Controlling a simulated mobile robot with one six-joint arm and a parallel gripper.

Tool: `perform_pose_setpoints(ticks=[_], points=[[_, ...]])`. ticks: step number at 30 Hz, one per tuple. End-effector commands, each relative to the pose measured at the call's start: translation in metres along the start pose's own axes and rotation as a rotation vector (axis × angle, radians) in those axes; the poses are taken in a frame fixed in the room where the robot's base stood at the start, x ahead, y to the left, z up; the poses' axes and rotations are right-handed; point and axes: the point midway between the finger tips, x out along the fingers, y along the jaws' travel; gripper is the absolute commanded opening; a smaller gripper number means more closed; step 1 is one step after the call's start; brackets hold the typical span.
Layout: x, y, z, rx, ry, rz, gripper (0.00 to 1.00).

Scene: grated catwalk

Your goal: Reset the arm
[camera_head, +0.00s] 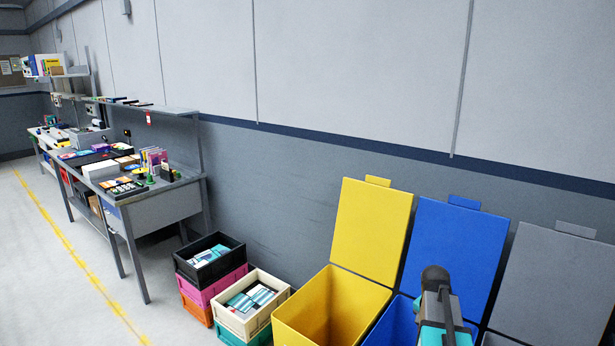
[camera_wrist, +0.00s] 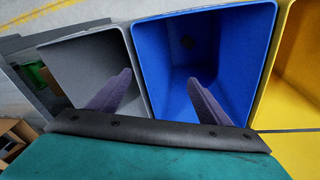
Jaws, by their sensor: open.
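My arm (camera_head: 440,310), teal with a black joint, rises at the lower right of the head view in front of the blue bin. My gripper (camera_wrist: 158,92) shows in the wrist view with two purple-grey fingers spread wide apart and nothing between them. It is open above the grey bin (camera_wrist: 62,48) and the blue bin (camera_wrist: 165,75), one finger over each. The fingers do not show clearly in the head view.
A yellow bin (camera_head: 300,318) stands open beside the blue bin, lids raised against the wall. Stacked crates (camera_head: 233,318) with packets stand left of it. A cluttered workbench (camera_head: 155,212) runs along the wall. The floor at left, with a yellow line, is clear.

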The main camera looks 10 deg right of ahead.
Motion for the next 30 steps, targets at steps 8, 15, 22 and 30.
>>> perform_pose_setpoints(ticks=[8, 15, 22, 30], points=[[0.024, -0.065, 0.092, -0.332, -0.022, -0.057, 0.72], [0.042, -0.106, 0.174, -0.611, -0.037, -0.106, 0.72], [0.057, -0.13, 0.254, -0.871, -0.049, -0.151, 0.72], [0.069, -0.142, 0.32, -1.084, -0.056, -0.191, 0.72]])
